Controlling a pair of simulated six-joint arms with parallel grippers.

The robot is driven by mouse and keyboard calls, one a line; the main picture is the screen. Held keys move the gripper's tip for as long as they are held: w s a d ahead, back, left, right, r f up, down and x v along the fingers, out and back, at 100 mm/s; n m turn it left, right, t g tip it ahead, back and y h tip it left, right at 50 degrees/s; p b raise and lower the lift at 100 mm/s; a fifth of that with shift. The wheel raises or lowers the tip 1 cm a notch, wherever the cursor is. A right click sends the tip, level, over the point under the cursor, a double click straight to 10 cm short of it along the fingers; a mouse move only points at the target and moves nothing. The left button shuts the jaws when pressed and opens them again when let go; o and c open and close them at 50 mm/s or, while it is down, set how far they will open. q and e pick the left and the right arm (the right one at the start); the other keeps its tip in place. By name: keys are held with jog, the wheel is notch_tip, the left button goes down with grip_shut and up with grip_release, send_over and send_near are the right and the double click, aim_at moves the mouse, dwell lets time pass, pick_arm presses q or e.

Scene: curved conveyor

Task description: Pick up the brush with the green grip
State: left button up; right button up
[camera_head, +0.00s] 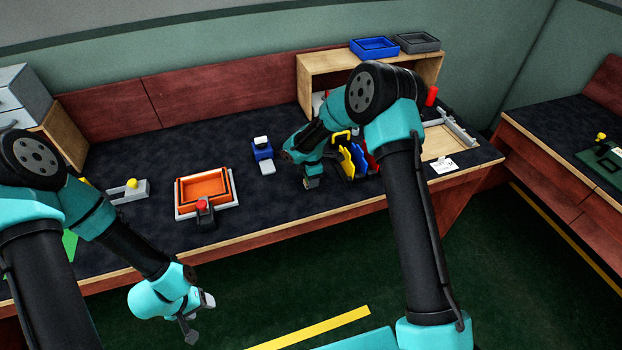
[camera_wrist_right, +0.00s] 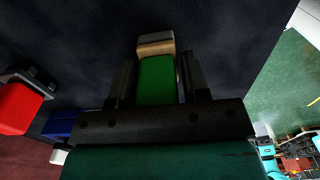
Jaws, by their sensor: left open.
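The brush with the green grip (camera_wrist_right: 158,82) shows in the right wrist view, its green part between the two fingers and a tan-grey end beyond them. In the head view my right gripper (camera_head: 312,183) is low over the dark table, and I cannot make out the brush there. Whether the brush touches the table is unclear. My left gripper (camera_head: 198,322) is open and empty, in front of the table's edge and away from the brush.
An orange tray (camera_head: 236,185) with a red-topped device lies left of my right gripper, and a blue device (camera_head: 262,149) is nearer. Blue and yellow upright pieces (camera_head: 352,160) stand just right of the gripper. A wooden shelf (camera_head: 306,88) stands behind.

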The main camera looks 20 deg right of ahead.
jog(key=c, duration=0.6)
jog(key=shift+r, duration=0.15)
jog(key=shift+r, duration=0.65)
notch_tip(320, 180, up, 2)
jog(key=shift+r, duration=0.1)
jog(key=s+a, duration=0.1)
jog(key=s, duration=0.4)
jog(key=s+a, duration=0.2)
jog(key=s, duration=0.3)
jog(key=s+a+r, duration=0.1)
jog(key=s, duration=0.4)
jog(key=shift+s+a+r, duration=0.1)
jog(key=shift+s+a, duration=0.1)
jog(key=o, duration=0.4)
jog(key=shift+c, duration=1.2)
jog(key=shift+w, duration=0.1)
